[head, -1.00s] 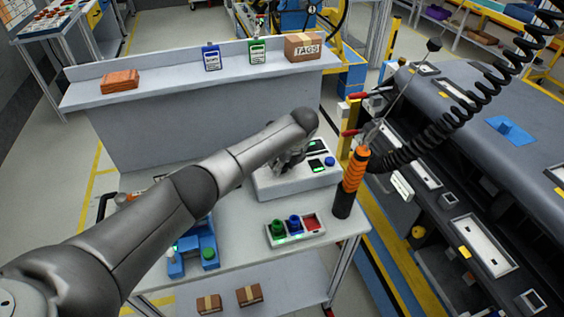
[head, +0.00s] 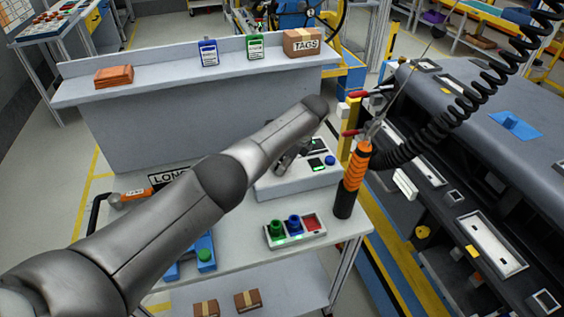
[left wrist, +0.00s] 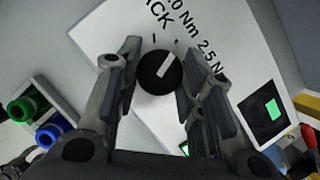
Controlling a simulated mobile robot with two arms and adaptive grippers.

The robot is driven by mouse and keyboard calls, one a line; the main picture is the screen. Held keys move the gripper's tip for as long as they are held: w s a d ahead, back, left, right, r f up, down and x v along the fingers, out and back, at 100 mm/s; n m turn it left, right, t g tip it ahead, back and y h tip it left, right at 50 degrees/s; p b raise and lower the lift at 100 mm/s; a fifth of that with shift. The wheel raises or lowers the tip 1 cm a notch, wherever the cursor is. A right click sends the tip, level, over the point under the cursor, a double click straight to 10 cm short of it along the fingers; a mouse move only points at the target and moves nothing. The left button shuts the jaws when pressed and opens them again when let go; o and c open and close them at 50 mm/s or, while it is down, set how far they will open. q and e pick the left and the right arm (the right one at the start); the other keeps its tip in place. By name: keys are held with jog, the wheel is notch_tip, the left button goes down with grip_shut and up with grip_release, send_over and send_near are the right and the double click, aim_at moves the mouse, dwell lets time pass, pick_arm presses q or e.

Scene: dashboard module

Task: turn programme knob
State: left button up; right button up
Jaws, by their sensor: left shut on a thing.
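The programme knob (left wrist: 160,72) is round and black with a white pointer bar. It sits on a pale controller box (head: 300,178) on the bench. In the left wrist view the box's printed text includes "Nm" values near the knob. My left gripper (left wrist: 158,48) has one finger on each side of the knob and is shut on it. In the head view the left gripper (head: 286,158) is at the box, partly behind my own forearm, and the knob is hidden there. My right gripper is not in view.
An orange-handled driver (head: 355,172) hangs from a coiled black cord just right of the box. A button box (head: 296,240) with green, blue and red parts stands in front. A blue fixture (head: 206,251) is partly behind my arm. A raised shelf (head: 200,78) lies behind.

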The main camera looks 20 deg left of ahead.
pick_arm(q)
jog(key=o, duration=1)
jog(key=v, duration=1.2)
jog(key=shift+s+f, duration=0.1)
